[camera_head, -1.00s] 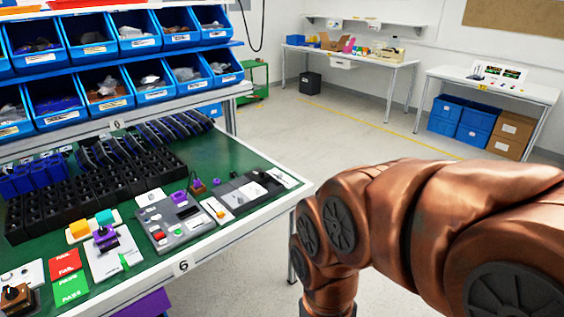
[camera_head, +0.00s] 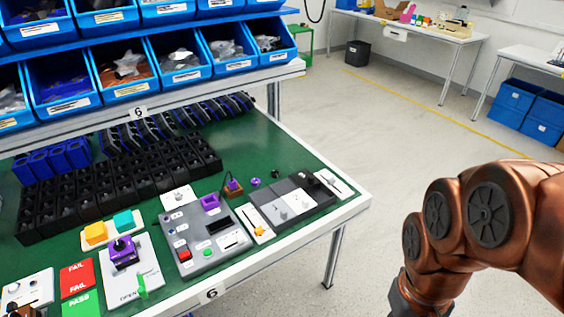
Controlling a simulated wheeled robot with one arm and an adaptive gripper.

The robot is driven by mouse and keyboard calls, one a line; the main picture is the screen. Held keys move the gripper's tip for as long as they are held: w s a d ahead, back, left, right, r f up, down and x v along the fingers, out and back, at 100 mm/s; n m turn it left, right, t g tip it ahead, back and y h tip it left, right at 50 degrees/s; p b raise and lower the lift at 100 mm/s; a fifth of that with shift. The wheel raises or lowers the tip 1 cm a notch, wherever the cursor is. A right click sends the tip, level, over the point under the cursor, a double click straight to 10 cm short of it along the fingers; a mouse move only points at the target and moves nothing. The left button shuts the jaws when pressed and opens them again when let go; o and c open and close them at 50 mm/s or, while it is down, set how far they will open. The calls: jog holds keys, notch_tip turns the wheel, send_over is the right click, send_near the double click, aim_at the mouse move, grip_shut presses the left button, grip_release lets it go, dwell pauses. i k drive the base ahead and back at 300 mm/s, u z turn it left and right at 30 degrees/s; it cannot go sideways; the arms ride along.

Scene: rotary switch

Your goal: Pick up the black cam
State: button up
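I cannot single out the black cam for certain. A small dark piece (camera_head: 275,173) lies on the green table mat beside a small purple knob (camera_head: 255,182). Another black part (camera_head: 307,179) sits at the back of a grey-and-black tray (camera_head: 322,200). A purple switch unit (camera_head: 123,252) stands on a white plate. My copper-coloured arm shows at the right, off the table's right side. Its gripper is out of view below the frame, so its fingers cannot be seen.
A grey control panel (camera_head: 210,259) stands mid-table. Black bin rows (camera_head: 110,185) fill the table's rear left, under shelves of blue bins (camera_head: 122,73). Red and green cards (camera_head: 76,279) lie at front left. The floor (camera_head: 370,150) right of the table is clear.

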aim_at(275, 174)
jog(key=u, duration=0.3)
jog(key=i, duration=0.7)
jog(key=u, duration=1)
jog(key=i, duration=0.4)
jog(key=u, duration=0.45)
